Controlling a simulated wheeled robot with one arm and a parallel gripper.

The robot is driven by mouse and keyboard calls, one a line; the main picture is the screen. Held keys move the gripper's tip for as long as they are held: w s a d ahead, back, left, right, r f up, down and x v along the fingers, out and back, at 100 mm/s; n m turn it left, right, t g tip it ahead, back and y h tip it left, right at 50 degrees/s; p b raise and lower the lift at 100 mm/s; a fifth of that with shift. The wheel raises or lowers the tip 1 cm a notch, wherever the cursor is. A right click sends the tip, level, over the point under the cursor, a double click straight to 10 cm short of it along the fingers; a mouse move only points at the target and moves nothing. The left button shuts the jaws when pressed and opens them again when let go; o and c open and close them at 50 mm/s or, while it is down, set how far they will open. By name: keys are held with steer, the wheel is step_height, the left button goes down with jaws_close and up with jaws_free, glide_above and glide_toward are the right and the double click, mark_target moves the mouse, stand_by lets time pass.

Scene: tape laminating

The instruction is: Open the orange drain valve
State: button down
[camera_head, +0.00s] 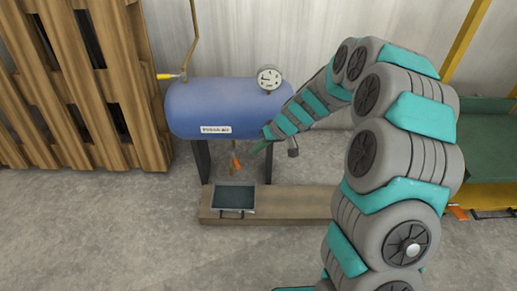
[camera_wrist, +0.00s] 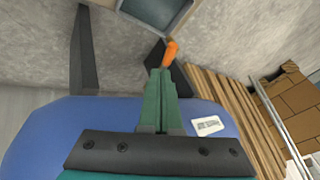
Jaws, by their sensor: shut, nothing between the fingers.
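The orange drain valve (camera_head: 236,162) hangs under a blue horizontal tank (camera_head: 210,105) in the head view, above a dark tray. In the wrist view the orange valve handle (camera_wrist: 170,53) shows just beyond the fingertips. My gripper (camera_head: 258,147) is to the right of the valve in the head view, at the tank's lower right. In the wrist view my gripper (camera_wrist: 161,72) has its green fingers shut together, empty. Whether the fingertips touch the handle I cannot tell. The valve's body is mostly hidden behind the fingers in the wrist view.
A dark tray (camera_head: 233,197) sits on a wooden plank (camera_head: 290,203) below the tank. A pressure gauge (camera_head: 269,77) is on top of the tank, and a yellow-handled pipe valve (camera_head: 166,76) is at its left. Wooden pallets (camera_head: 85,80) stand at the left. The concrete floor in front is clear.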

mark_target(236, 160)
steer(key=x, duration=0.6)
steer(key=shift+a+f+b, duration=0.15)
steer(key=shift+f+b, duration=0.15)
steer(key=shift+b, duration=0.1)
